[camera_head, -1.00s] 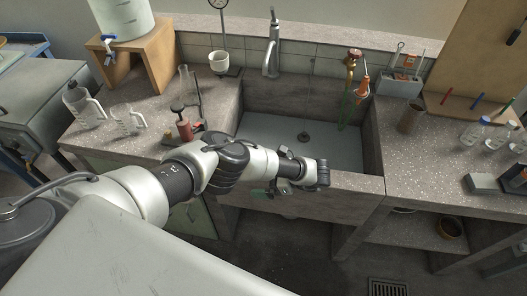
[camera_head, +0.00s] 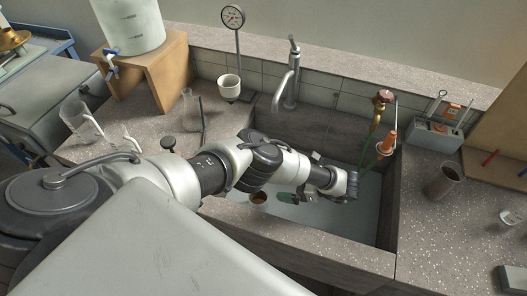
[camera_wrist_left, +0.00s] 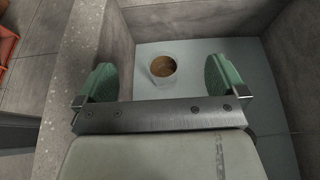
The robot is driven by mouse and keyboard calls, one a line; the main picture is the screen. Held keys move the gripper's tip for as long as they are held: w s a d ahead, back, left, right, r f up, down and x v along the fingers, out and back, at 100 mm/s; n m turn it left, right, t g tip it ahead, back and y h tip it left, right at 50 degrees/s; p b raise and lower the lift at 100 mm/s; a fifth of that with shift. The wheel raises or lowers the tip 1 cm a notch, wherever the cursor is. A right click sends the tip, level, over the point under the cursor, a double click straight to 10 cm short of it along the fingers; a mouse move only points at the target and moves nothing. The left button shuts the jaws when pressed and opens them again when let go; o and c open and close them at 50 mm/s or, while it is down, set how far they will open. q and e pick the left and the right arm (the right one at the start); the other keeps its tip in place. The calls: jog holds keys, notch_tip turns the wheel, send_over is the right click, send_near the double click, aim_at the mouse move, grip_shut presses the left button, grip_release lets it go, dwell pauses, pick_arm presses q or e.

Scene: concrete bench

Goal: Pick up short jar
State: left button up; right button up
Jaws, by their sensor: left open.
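A small short jar (camera_wrist_left: 163,68) with a pale rim and brown inside stands on the sink floor in the left wrist view. It appears as a brown round shape (camera_head: 258,197) beside my arm in the head view, partly hidden. My left gripper (camera_wrist_left: 167,77) has two green-padded fingers wide apart, with the jar framed between and beyond them. Nothing is held. In the head view the left gripper (camera_head: 300,180) hangs over the sink, largely covered by my own wrist. My right gripper is not in view.
The sink walls (camera_head: 390,205) rise around the gripper. A faucet (camera_head: 290,80) and a gas tap with tubing (camera_head: 383,105) stand behind. A metal cup (camera_head: 443,182) is on the right counter; a beaker (camera_head: 80,120) is on the left. The sink's right part is clear.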

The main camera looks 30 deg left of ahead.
pick_arm(q)
jog(key=f, duration=0.2)
jog(key=b, duration=1)
send_near(249, 195)
jog(key=x, duration=0.3)
jog(key=f+b+x, duration=0.1)
jog(key=x, duration=0.3)
jog(key=shift+w, duration=0.2)
jog(key=shift+d, duration=0.1)
jog(key=c, duration=1)
jog(key=shift+c, duration=0.2)
notch_tip(249, 195, up, 28)
jog(key=p, duration=1.2)
